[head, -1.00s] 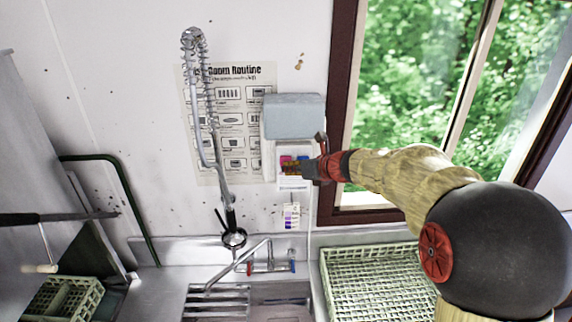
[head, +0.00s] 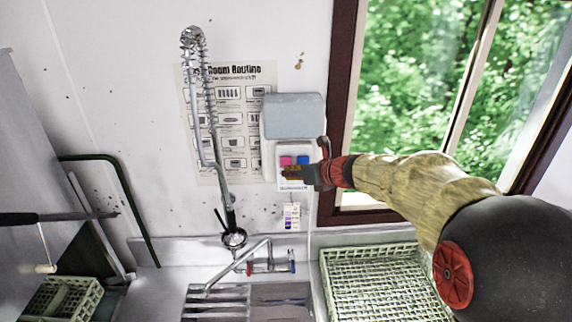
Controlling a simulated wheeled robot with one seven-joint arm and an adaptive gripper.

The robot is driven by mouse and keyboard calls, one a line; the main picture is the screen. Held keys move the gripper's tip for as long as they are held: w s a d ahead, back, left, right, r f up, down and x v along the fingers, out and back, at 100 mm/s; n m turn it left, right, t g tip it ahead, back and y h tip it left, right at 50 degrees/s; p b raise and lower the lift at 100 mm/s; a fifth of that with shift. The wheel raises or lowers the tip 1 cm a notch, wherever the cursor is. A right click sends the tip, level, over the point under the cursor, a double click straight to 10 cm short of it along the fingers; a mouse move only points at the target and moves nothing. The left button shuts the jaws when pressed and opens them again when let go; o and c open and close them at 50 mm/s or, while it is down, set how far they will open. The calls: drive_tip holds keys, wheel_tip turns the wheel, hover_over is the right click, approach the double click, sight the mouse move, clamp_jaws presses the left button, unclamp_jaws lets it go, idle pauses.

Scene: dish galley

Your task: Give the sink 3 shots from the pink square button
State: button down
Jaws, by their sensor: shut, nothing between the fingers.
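A dispenser box with a raised grey lid (head: 293,116) hangs on the wall left of the window. Its white panel (head: 282,183) carries a pink square button (head: 286,161) on the left and a blue button (head: 302,160) on the right. My gripper (head: 288,172) is shut and empty. Its tips are at the panel just below the pink button, and I cannot tell whether they touch it. The lower panel is partly hidden by the fingers. The sink (head: 280,294) lies below, with its faucet (head: 240,262).
A coiled spray hose (head: 205,110) hangs left of the dispenser, before a wall poster (head: 238,130). A green dish rack (head: 375,285) stands right of the sink. A small card (head: 291,217) is below the panel.

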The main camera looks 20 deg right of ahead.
drive_tip(key=shift+w, duration=0.1)
drive_tip(key=shift+w, duration=0.3)
drive_tip(key=shift+w+d+r+p, duration=0.1)
drive_tip(key=shift+w+p, duration=0.1)
drive_tip(key=shift+w, duration=0.2)
drive_tip(key=shift+w+d+p, duration=0.1)
drive_tip(key=shift+w+p, duration=0.05)
drive_tip(key=shift+w, duration=0.2)
idle(1.3)
drive_tip(key=shift+s, duration=0.15)
drive_tip(key=shift+s+a+b, duration=0.2)
drive_tip(key=shift+s+b, duration=0.1)
drive_tip(key=shift+s, duration=0.75)
drive_tip(key=s, duration=0.2)
drive_tip(key=s+a, duration=0.1)
drive_tip(key=s, duration=0.2)
drive_tip(key=shift+b, duration=0.3)
drive_tip(key=shift+w, duration=0.1)
idle(0.4)
